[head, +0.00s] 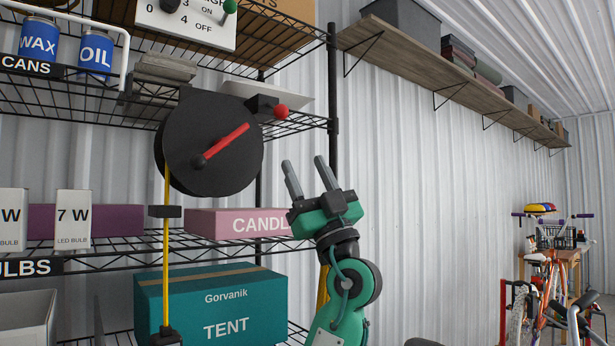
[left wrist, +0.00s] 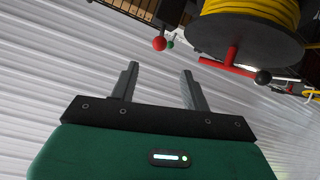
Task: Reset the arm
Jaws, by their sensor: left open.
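My left gripper (head: 303,164) is green with grey fingers. Its arm rises from the bottom middle of the head view, in front of the wall and the right end of the shelving. The fingers point up and slightly left, apart and with nothing between them. In the left wrist view the gripper (left wrist: 160,70) also shows two parted fingers with a free gap. A black reel (head: 185,130) with a red crank hangs left of the gripper, apart from it. The left wrist view shows the reel's yellow cord (left wrist: 250,8) at the top right. My right gripper is not in view.
The wire shelving (head: 333,100) holds a pink candle box (head: 215,222), a teal tent box (head: 250,310) and blue cans (head: 95,52). A wooden wall shelf (head: 420,65) runs along the upper right. A bicycle (head: 545,290) stands at the far right. The wall right of my gripper is bare.

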